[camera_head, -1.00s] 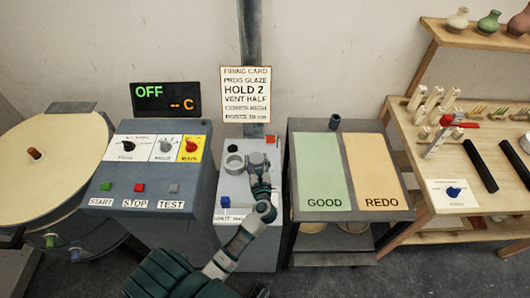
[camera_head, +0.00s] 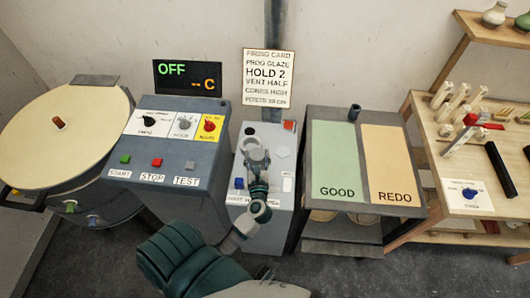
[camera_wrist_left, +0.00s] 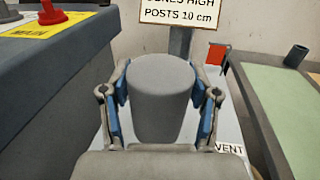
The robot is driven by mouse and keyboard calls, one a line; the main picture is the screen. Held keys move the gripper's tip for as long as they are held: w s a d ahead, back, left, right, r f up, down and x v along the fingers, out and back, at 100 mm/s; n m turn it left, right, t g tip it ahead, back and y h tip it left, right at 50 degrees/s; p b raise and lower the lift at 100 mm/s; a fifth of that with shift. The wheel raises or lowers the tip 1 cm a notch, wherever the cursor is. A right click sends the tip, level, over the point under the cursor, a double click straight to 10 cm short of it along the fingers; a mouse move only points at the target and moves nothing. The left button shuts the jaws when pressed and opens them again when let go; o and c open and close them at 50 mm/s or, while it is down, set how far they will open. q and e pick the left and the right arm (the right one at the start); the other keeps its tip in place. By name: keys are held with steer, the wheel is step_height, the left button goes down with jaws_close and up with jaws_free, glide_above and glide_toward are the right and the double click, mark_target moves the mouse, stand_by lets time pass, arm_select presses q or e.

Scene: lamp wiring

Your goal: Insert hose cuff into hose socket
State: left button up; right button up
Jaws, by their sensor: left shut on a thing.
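The hose cuff (camera_wrist_left: 160,105) is a plain grey, slightly tapered cylinder that fills the middle of the left wrist view. My left gripper (camera_wrist_left: 160,100) is shut on it, with a blue-padded finger on each side. In the head view my left gripper (camera_head: 257,158) is over the grey vent box (camera_head: 270,207). The hose socket looks to be the grey ring (camera_head: 250,142) on top of the box, largely covered by the gripper. The cuff's lower end is hidden, so I cannot tell whether it is in the socket. My right gripper is not in view.
A light disc (camera_head: 281,152), a black knob (camera_head: 249,131), a red flag (camera_head: 289,125) and a blue block (camera_head: 239,183) are on the box. The control console (camera_head: 172,190) stands left, the GOOD/REDO table (camera_head: 318,205) right. A post rises behind the box.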

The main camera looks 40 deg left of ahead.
arm_select(q)
steer(key=w+a+r+p, duration=0.3)
steer(key=w+a+p, duration=0.4)
steer(key=a, duration=0.3)
steer(key=shift+w+r, duration=0.25)
steer(key=shift+w, duration=0.25)
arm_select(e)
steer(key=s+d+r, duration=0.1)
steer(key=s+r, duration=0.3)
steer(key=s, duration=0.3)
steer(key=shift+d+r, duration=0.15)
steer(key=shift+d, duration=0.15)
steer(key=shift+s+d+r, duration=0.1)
arm_select(q)
steer(key=shift+f+b, duration=1.6)
steer(key=shift+f, duration=0.55)
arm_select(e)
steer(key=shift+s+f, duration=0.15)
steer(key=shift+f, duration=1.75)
arm_select(q)
steer(key=shift+r, duration=0.1)
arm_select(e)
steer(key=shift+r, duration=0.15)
arm_select(q)
steer(key=shift+f, duration=0.35)
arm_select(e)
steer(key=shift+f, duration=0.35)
